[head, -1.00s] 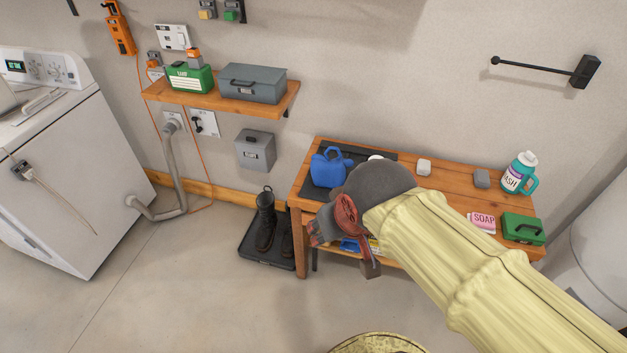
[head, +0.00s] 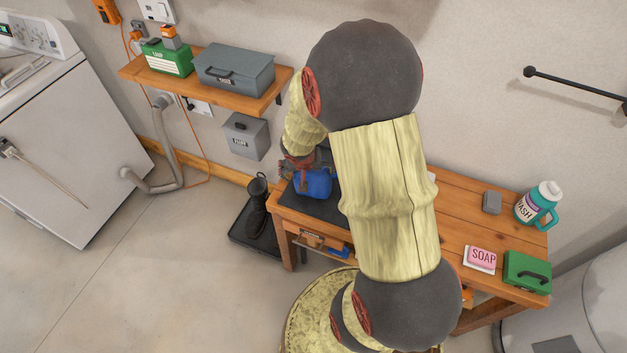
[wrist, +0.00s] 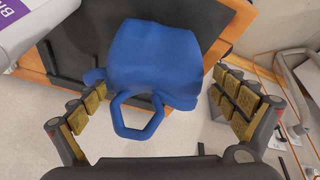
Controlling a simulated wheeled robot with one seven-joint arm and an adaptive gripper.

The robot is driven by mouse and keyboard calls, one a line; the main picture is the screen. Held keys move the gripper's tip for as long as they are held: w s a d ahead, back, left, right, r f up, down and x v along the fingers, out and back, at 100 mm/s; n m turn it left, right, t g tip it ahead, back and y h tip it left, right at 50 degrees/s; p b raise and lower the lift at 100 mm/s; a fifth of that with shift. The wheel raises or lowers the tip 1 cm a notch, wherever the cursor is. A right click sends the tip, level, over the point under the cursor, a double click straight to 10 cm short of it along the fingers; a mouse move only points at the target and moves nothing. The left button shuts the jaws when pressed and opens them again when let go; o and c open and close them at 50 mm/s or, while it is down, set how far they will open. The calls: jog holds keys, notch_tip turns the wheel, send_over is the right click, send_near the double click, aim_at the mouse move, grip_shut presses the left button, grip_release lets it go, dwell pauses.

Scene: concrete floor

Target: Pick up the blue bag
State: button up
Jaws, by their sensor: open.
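The blue bag (head: 313,184) sits on a dark mat at the left end of the wooden bench, partly hidden by my arm in the head view. In the wrist view the blue bag (wrist: 152,62) fills the middle, with its loop handle toward my gripper. My gripper (wrist: 168,108) is open, with one finger on each side of the bag. The left finger is close to the bag's side. The right finger stands apart from it.
The wooden bench (head: 454,210) also holds a teal wash jug (head: 537,204), pink soap (head: 482,258) and a green box (head: 527,272) at the right. A shelf (head: 190,79) with a grey box (head: 235,68) hangs close to the left of my arm.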

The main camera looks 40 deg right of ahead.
jog(key=b+x, duration=0.2)
jog(key=x, duration=0.3)
jog(key=shift+d+f, duration=0.1)
jog(key=shift+f, duration=0.2)
jog(key=shift+s, duration=0.1)
jog(key=c, duration=0.3)
jog(key=c, duration=0.7)
